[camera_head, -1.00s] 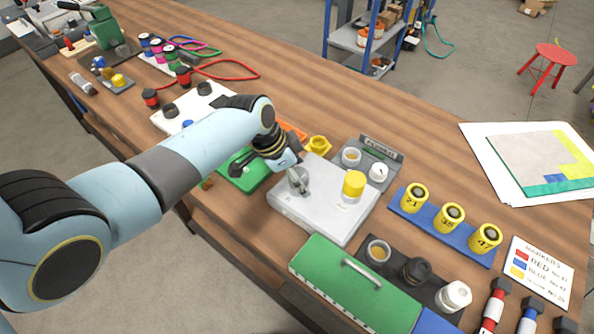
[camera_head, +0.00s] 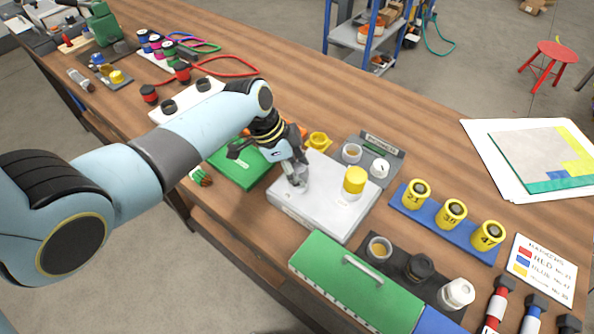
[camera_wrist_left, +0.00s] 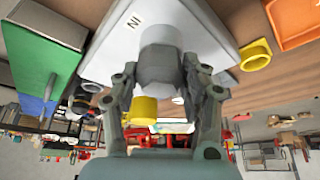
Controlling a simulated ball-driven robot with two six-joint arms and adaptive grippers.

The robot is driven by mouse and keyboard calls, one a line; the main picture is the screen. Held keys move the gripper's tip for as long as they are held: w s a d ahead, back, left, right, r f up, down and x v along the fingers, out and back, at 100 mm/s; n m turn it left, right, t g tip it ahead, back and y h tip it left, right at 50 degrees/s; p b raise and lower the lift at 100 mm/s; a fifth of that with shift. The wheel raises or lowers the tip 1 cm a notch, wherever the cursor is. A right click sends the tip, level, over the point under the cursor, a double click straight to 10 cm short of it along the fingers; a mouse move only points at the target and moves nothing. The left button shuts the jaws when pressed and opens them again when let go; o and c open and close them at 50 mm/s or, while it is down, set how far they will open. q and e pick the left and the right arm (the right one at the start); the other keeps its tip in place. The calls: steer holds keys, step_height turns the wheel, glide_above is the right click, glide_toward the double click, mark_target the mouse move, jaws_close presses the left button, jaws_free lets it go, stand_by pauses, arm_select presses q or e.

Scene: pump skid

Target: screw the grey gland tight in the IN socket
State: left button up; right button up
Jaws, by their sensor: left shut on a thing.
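The grey gland (camera_wrist_left: 160,65) stands at the IN socket of a light grey box, beside the printed letters IN in the left wrist view. My left gripper (camera_head: 299,183) is shut on the gland, with one finger on each side of it in the left wrist view (camera_wrist_left: 162,88). The box (camera_head: 322,208) lies on the bench in the head view. A yellow gland (camera_head: 355,181) stands on the box to the right of my left gripper. How deep the grey gland sits in the socket is hidden. My right gripper is not in view.
A green case (camera_head: 352,285) with a handle lies in front of the box. A grey tray with white pieces (camera_head: 380,170) and a yellow ring (camera_head: 319,141) are behind it. A green board (camera_head: 240,170) lies to the left. A blue rack (camera_head: 440,222) holds yellow cylinders at right.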

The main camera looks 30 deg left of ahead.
arm_select(q)
steer(key=shift+m, duration=0.6)
steer(key=m+b, duration=0.1)
steer(key=m+g+b, duration=0.1)
steer(key=m, duration=0.1)
steer(key=shift+f+g+h, duration=0.15)
steer(key=shift+g+h, duration=0.15)
steer(key=shift+h, duration=0.1)
steer(key=shift+m+g+b, duration=0.3)
steer(key=shift+m, duration=0.5)
steer(key=o, duration=1.2)
